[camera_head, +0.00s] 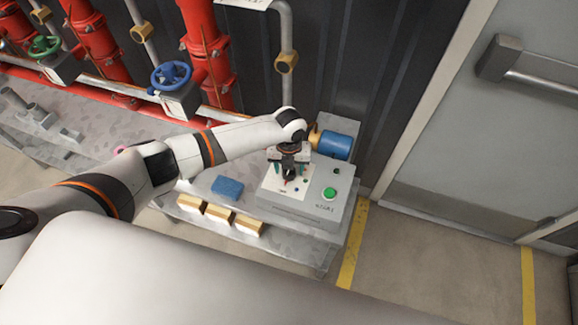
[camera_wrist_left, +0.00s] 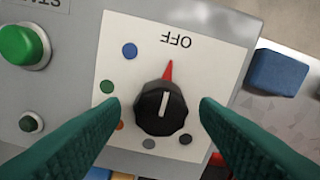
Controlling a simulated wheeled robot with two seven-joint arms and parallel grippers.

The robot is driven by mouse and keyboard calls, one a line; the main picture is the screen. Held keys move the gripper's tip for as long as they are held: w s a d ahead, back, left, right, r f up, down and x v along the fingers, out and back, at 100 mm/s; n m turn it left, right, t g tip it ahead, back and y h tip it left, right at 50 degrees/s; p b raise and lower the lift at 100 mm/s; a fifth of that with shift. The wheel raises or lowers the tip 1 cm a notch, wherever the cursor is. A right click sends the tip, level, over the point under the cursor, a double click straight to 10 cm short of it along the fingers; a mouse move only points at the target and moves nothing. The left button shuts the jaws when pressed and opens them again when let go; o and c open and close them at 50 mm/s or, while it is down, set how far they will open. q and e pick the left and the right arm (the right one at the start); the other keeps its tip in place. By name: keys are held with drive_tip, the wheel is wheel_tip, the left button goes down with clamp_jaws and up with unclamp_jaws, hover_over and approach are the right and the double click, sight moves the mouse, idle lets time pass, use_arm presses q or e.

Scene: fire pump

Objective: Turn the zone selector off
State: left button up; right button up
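The zone selector is a black round knob (camera_wrist_left: 162,108) with a white line on top and a red pointer (camera_wrist_left: 168,70). The pointer and line aim at the word OFF, which appears upside down in the left wrist view. The knob sits on a white plate (camera_wrist_left: 215,75) with several coloured dots, on a grey control box (camera_head: 318,205). My left gripper (camera_head: 290,169) is over the box; its green fingers (camera_wrist_left: 161,106) are open, one each side of the knob, with visible gaps. Whether the fingertips reach down beside it is unclear. My right gripper is out of view.
A green button (camera_head: 329,193) is on the box beside the plate. A blue block (camera_head: 227,187) and several yellow blocks (camera_head: 218,213) lie left of it. A blue motor (camera_head: 335,144) and red pipes (camera_head: 206,50) stand behind. A door (camera_head: 470,130) is at right.

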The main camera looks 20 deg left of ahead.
use_arm(q)
wheel_tip(320, 180, up, 12)
drive_tip(key=b, duration=0.1)
idle(0.6)
idle(0.4)
